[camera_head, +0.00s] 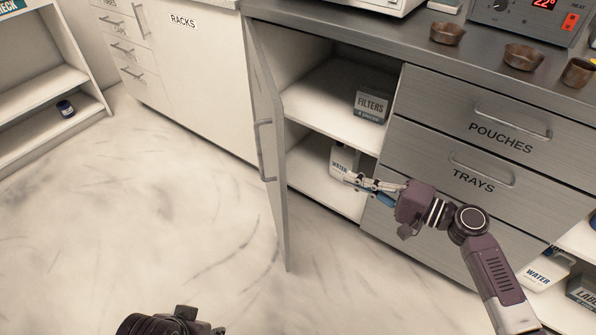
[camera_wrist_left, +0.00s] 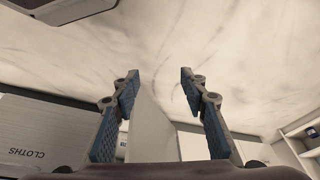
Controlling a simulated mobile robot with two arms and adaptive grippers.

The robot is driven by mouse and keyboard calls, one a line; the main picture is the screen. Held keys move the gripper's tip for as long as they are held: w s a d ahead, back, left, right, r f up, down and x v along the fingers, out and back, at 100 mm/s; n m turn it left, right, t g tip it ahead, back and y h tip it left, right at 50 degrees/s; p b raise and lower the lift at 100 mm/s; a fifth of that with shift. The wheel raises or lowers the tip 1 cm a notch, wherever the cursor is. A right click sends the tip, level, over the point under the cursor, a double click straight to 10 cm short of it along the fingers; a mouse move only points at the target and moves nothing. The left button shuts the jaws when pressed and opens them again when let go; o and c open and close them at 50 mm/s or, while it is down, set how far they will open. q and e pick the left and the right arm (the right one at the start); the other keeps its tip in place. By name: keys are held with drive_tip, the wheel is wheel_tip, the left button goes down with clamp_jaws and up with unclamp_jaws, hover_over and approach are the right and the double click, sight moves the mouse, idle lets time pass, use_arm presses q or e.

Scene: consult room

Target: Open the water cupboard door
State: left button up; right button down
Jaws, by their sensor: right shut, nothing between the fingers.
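The water cupboard door (camera_head: 273,105) stands swung out from the cabinet, with its bar handle (camera_head: 265,150) on the left-facing side. Inside the open cupboard, a white water jug (camera_head: 341,158) stands on the lower level, partly hidden by my right gripper. My right gripper (camera_head: 347,178) is shut and empty at the cupboard opening, right of the door. My left gripper (camera_wrist_left: 158,75) has its fingers spread in the left wrist view. A pale panel (camera_wrist_left: 150,130) shows beyond and between them. In the head view only part of the left gripper (camera_head: 170,322) shows at the bottom edge.
A filters box (camera_head: 370,105) sits on the cupboard shelf (camera_head: 325,95). Drawers labelled pouches (camera_head: 500,138) and trays (camera_head: 473,181) flank the opening on the right. Brown bowls (camera_head: 447,34) stand on the counter. The floor (camera_head: 130,220) left of the door is clear.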

drive_tip(key=w+a+r, duration=0.1)
drive_tip(key=a+r, duration=0.1)
drive_tip(key=a, duration=0.4)
drive_tip(key=w+a+r+y, duration=0.1)
drive_tip(key=w+a+r, duration=0.1)
drive_tip(key=a, duration=0.5)
drive_tip(key=shift+w+a+n+y, duration=0.2)
drive_tip(key=shift+a+n+y, duration=0.05)
drive_tip(key=shift+n+y, duration=0.05)
